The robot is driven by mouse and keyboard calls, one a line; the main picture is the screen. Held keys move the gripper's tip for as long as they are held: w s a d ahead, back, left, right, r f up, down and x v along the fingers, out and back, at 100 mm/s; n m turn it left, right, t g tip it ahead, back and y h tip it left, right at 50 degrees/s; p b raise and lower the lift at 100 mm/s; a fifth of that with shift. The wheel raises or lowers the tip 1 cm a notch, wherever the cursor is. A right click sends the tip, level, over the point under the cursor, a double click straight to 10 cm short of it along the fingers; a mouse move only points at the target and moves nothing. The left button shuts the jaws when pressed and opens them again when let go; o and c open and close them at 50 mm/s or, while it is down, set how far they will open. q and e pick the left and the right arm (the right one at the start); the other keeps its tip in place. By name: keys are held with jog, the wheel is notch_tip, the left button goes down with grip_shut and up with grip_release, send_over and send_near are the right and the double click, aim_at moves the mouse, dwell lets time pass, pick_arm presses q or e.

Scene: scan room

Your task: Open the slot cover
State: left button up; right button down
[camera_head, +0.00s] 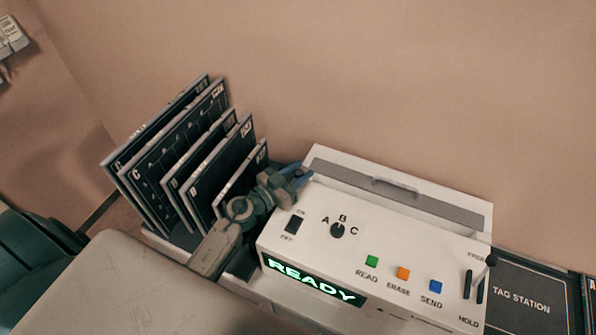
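The white machine (315,230) stands at the middle right with its display reading READY. Along its back edge is a long white cover strip (450,204) with a small handle (397,184). A grey band runs along the front of this strip; I cannot tell whether the cover is lifted. My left gripper (299,175) is at the machine's back left corner, its blue fingertips close to the left end of the grey band. It is well left of the handle. The finger gap is too small to judge. My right gripper is not in view.
Several dark panels (180,150) stand in a rack left of the machine, close behind my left gripper. The machine's top has a knob (337,230), a switch, coloured buttons (403,274) and levers (468,284). A dark TAG STATION pad (530,285) lies at right.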

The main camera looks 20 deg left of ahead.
pick_arm(q)
jog(key=shift+o, duration=0.6)
jog(key=shift+a, duration=0.1)
jog(key=shift+s+f, duration=0.1)
jog(key=shift+s, duration=0.2)
jog(key=b+v, duration=0.4)
jog(key=v, duration=0.6)
jog(key=shift+a, duration=0.15)
jog(key=shift+c, duration=1.3)
